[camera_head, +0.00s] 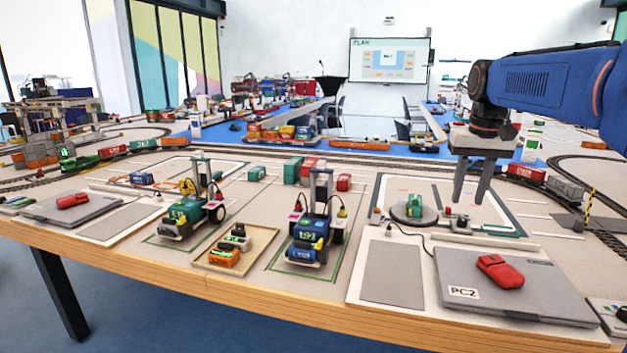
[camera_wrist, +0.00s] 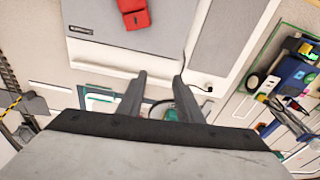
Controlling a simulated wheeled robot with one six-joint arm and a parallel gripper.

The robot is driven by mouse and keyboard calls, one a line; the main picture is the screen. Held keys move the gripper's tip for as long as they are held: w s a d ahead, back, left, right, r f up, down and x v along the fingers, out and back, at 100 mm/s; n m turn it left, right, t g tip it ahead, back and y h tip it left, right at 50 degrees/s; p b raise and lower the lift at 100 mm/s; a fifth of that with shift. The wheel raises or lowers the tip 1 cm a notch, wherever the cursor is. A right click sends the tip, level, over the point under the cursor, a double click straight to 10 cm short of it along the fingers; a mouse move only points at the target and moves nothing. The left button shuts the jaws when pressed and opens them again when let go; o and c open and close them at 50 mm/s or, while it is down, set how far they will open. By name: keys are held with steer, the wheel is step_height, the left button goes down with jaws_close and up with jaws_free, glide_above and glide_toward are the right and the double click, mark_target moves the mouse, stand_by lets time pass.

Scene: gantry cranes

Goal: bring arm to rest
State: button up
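My gripper (camera_head: 470,198) hangs from my blue arm (camera_head: 545,85) at the right of the head view, its two grey fingers pointing down over the right part of the table. In the wrist view the fingers (camera_wrist: 159,77) stand apart with nothing between them. The gripper is open and empty. In the head view it is above and behind a round turntable (camera_head: 412,213) carrying a green and yellow piece.
A grey laptop marked PC2 (camera_head: 530,302) with a red mouse-like object (camera_head: 500,271) lies at the front right. Two toy vehicles, one green (camera_head: 186,217) and one blue (camera_head: 308,240), flank a wooden tray (camera_head: 248,255). Train tracks with wagons (camera_head: 525,174) run behind.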

steer(key=shift+n+t, duration=0.6)
steer(key=shift+t, duration=0.3)
steer(key=s+a+f, duration=0.1)
steer(key=s+f, duration=0.2)
steer(key=s, duration=0.2)
steer(key=s+a+f, duration=0.2)
steer(key=s, duration=0.4)
steer(key=s+a+f, duration=0.2)
steer(key=s+f, duration=0.1)
steer(key=s, duration=0.3)
steer(key=shift+a+f, duration=0.25)
steer(key=shift+f, duration=0.05)
steer(key=s+a+f+n+t, duration=0.1)
steer(key=s+a+f, duration=0.1)
steer(key=s+f, duration=0.9)
steer(key=shift+s+f+t, duration=0.3)
steer(key=shift+s+f, duration=0.1)
steer(key=shift+f, duration=0.05)
steer(key=shift+a, duration=0.1)
